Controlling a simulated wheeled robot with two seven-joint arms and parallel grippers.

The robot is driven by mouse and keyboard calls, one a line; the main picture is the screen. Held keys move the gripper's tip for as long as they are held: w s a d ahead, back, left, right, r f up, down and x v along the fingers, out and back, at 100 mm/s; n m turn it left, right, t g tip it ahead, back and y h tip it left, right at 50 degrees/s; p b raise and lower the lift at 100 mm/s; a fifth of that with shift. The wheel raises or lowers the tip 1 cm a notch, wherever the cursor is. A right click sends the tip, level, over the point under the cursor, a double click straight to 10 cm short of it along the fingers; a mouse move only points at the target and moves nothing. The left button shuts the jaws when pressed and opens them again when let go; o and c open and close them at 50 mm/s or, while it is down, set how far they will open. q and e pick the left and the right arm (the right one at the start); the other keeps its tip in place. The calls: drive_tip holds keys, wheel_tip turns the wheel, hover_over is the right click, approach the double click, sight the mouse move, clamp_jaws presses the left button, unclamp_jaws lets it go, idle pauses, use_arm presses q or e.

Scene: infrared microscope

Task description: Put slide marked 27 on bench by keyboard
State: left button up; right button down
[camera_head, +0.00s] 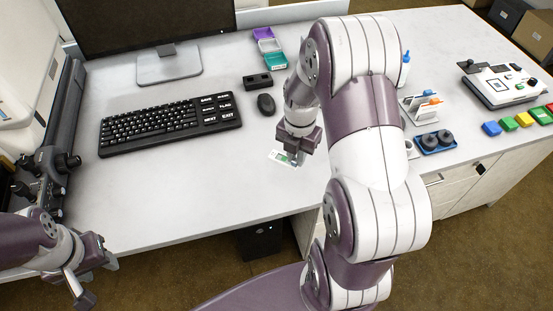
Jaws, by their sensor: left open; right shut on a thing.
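My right gripper (297,160) points down at the bench near its front edge, to the right of and nearer than the keyboard. It is shut on a slide (281,157), a small white piece with a green part, partly hidden by the fingers. The marking on the slide is too small to read. I cannot tell whether the slide touches the bench. The black keyboard (165,124) lies on the white bench (205,185). My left gripper (92,277) is open and empty at the lower left, off the front of the bench.
A mouse (266,104) and a small black block (257,81) lie right of the keyboard. A monitor (150,22) stands behind it. Coloured trays (268,47) are at the back. A rack (422,106) and a blue holder (435,142) stand right of my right arm. Bench in front of the keyboard is clear.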

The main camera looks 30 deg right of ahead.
hover_over(281, 169)
wheel_tip(281, 169, down, 3)
drive_tip(key=shift+f, duration=0.1)
drive_tip(key=f, duration=0.3)
drive_tip(key=shift+s+f, duration=0.2)
drive_tip(key=shift+f, duration=0.05)
drive_tip(key=shift+w+f, duration=0.2)
use_arm(q)
drive_tip(key=shift+w+f, duration=0.15)
drive_tip(key=shift+w, duration=0.05)
drive_tip(key=shift+s, duration=0.1)
use_arm(e)
drive_tip(key=shift+s+f, duration=0.1)
drive_tip(key=c, duration=1.1)
unclamp_jaws()
